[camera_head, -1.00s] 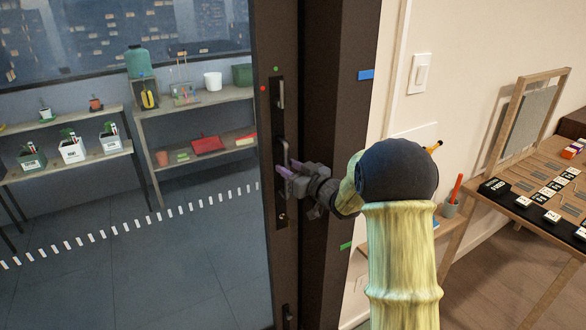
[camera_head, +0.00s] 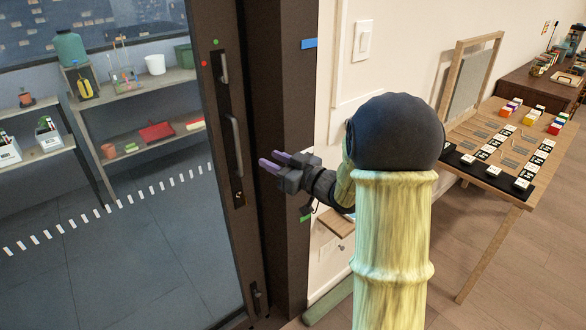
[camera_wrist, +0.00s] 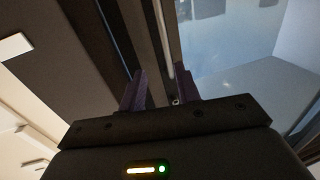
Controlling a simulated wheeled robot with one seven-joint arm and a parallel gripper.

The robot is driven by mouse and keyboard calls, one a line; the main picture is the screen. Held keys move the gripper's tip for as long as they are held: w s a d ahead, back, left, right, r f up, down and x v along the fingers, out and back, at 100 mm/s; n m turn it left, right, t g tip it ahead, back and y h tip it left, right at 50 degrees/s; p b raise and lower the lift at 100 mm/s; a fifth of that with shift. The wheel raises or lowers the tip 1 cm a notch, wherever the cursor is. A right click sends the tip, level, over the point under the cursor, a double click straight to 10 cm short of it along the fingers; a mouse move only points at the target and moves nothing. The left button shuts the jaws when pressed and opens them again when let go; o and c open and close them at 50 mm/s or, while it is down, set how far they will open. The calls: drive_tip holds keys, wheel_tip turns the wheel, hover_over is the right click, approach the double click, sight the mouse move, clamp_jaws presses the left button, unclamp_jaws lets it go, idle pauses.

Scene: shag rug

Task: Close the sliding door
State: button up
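The sliding door has a dark frame (camera_head: 222,120) around a large glass pane (camera_head: 120,220), on the left in the head view. A curved vertical pull handle (camera_head: 235,147) is on its right stile, with a keyhole plate below it. The stile stands close beside the dark door jamb (camera_head: 286,110); I cannot tell whether a gap is left between them. My gripper (camera_head: 269,160) is in front of the jamb, right of the handle and apart from it, with its purple fingers pointing left. In the wrist view, the two fingers (camera_wrist: 160,90) are spread with nothing between them.
Through the glass, shelves (camera_head: 150,142) hold pots and boxes. A white wall with a light switch (camera_head: 362,40) is right of the jamb. A small wooden shelf (camera_head: 338,222) is low beside my arm. A table (camera_head: 497,187) with tiles stands at right; wooden floor is clear before it.

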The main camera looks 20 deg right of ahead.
drive_tip(key=v, duration=0.4)
drive_tip(key=shift+s+d, duration=0.2)
drive_tip(key=shift+s, duration=0.15)
drive_tip(key=shift+f, duration=0.1)
drive_tip(key=c, duration=0.7)
drive_tip(key=shift+w+f+m+h, duration=0.15)
drive_tip(key=shift+f+m+h, duration=0.1)
drive_tip(key=shift+h, duration=0.35)
drive_tip(key=shift+w+f+m+h, duration=0.15)
drive_tip(key=shift+f+m+h, duration=0.1)
drive_tip(key=shift+h, duration=0.35)
clamp_jaws()
drive_tip(key=s+a+f+m+g+h, duration=0.2)
drive_tip(key=s+f+g, duration=0.4)
drive_tip(key=s, duration=0.5)
drive_tip(key=s+a+f+m+g+h, duration=0.3)
drive_tip(key=s+f+g+h, duration=0.2)
drive_tip(key=s, duration=0.6)
wheel_tip(320, 180, down, 2)
drive_tip(key=shift+s+f+g, duration=0.15)
drive_tip(key=shift+s+g, duration=0.1)
drive_tip(key=shift+g, duration=0.45)
